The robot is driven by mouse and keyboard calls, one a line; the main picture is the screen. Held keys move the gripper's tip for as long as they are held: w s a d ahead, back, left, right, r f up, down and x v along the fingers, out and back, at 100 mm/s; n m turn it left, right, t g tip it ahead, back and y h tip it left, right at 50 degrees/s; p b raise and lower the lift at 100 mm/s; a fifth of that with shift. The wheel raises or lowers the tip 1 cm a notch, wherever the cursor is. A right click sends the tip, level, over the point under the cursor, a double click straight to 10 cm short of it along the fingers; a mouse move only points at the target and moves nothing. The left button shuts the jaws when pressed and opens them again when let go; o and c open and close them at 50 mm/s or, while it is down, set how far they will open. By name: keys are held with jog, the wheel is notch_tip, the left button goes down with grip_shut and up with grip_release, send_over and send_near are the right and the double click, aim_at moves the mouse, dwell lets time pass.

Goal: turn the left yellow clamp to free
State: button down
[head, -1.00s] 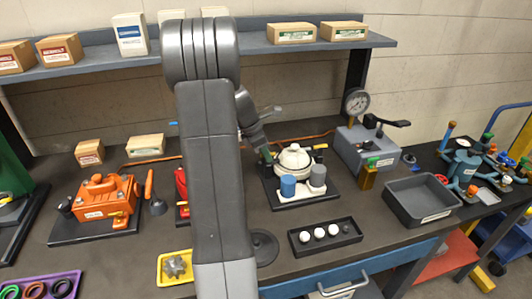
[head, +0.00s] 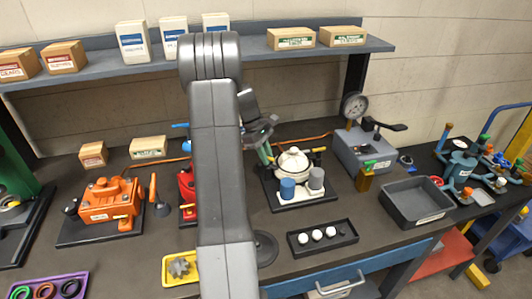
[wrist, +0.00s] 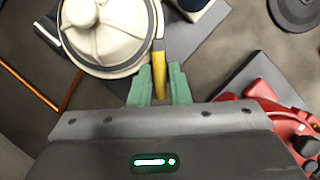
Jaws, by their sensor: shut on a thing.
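The cream round-lidded unit (head: 292,163) stands on a dark base plate in the middle of the bench. In the wrist view its domed lid (wrist: 108,30) fills the upper left. The left yellow clamp (wrist: 159,66) lies against the lid's rim. My gripper (wrist: 160,83) has its green fingers on either side of this clamp and is shut on it. In the head view my gripper (head: 268,157) is at the lid's left side, and the left clamp is hard to make out there. The other clamp (head: 318,152) shows at the lid's right.
Blue (head: 287,189) and grey (head: 316,179) cylinders stand in front of the lid. A red device (head: 187,180) is close on the left, partly behind my arm. A black tray with white balls (head: 346,229) lies in front. A gauge box (head: 362,150) stands at the right.

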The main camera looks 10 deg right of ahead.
jog(key=m, duration=0.2)
jog(key=m+g+y+p, duration=0.1)
jog(key=m, duration=0.1)
jog(key=shift+w+d+m+y, duration=0.1)
jog(key=shift+d+m+y, duration=0.05)
jog(key=shift+m+y, duration=0.15)
jog(key=shift+d+m+y+p, duration=0.1)
jog(key=shift+m+y+p, duration=0.45)
jog(key=shift+m, duration=1.75)
jog(key=shift+y, duration=0.35)
jog(key=c, duration=1.4)
grip_release()
jog(key=shift+o, duration=0.2)
jog(key=shift+b, duration=0.35)
jog(key=shift+w+r, duration=0.2)
jog(key=shift+r, duration=0.05)
jog(key=w+r+b, duration=0.2)
jog(key=w+b, duration=0.1)
jog(key=w, duration=0.9)
jog(key=shift+w+r, duration=0.15)
jog(key=shift+w, duration=0.25)
